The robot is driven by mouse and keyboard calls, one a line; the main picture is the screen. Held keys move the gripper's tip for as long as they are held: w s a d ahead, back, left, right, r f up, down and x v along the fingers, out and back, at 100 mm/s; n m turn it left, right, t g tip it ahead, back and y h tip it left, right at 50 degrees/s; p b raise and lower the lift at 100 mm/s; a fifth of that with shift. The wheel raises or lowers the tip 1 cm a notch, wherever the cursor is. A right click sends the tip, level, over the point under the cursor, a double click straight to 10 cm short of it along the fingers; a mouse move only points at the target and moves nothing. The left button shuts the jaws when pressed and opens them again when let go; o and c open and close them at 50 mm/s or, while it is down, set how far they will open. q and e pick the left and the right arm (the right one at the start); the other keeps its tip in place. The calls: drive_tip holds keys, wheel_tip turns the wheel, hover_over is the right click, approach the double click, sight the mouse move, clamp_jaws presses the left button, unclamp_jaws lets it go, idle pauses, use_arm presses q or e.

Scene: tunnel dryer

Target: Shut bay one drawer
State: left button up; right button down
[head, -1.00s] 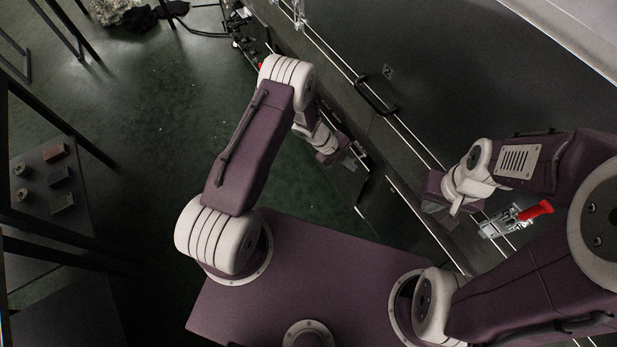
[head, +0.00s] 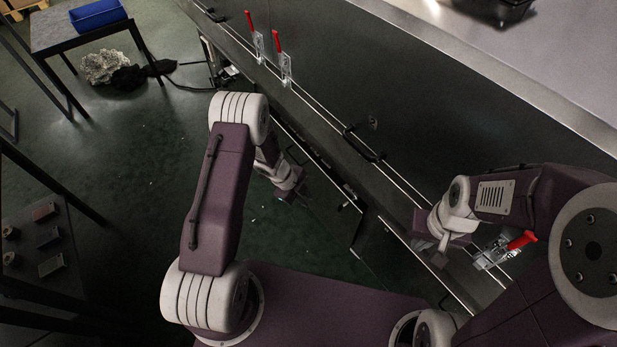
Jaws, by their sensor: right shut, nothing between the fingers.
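The long dark dryer front (head: 310,110) runs diagonally from upper left to lower right. A black handle (head: 365,145) on it has a small plate (head: 373,122) beside it, its marking too small to read now. A second dark handle (head: 296,154) sits lower and left. A low dark panel or drawer edge (head: 365,238) shows below the front; I cannot tell which drawer it is or how far it stands out. My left gripper (head: 303,199) is apart from the front, its fingers too dark to judge. My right gripper (head: 441,255) is shut and empty beside a red-handled clamp (head: 495,251).
Two more red-handled clamps (head: 257,42) (head: 284,64) stand farther along the front. A table with a blue bin (head: 97,15) is at the upper left. A dark rack with small blocks (head: 45,240) is at the left. The green floor (head: 150,150) between is mostly clear.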

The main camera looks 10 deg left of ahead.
sight(291, 156)
use_arm(q)
drive_tip(key=w+a+f+n+t+y+b, duration=0.1)
drive_tip(key=w+a+n+t+y+b, duration=0.2)
drive_tip(key=w+a+y+b, duration=0.45)
drive_tip(key=w+a+f+n+t+y+b, duration=0.2)
drive_tip(key=w+a+t+y+b, duration=0.3)
drive_tip(key=a, duration=0.6)
drive_tip(key=w+d+f+m+t+b, duration=0.1)
drive_tip(key=w+d+f+t+b, duration=0.3)
drive_tip(key=b, duration=0.6)
drive_tip(key=d+f+b, duration=0.1)
drive_tip(key=d+b, duration=0.6)
drive_tip(key=b, duration=0.4)
drive_tip(key=b+x, duration=0.1)
drive_tip(key=x, duration=0.1)
drive_tip(key=b+x, duration=0.1)
drive_tip(key=x, duration=0.2)
drive_tip(key=b+x, duration=0.1)
drive_tip(key=x, duration=0.2)
drive_tip(key=shift+f, duration=0.45)
drive_tip(key=shift+w+a+b, duration=0.35)
drive_tip(key=shift+w, duration=0.15)
drive_tip(key=shift+g, duration=0.3)
clamp_jaws()
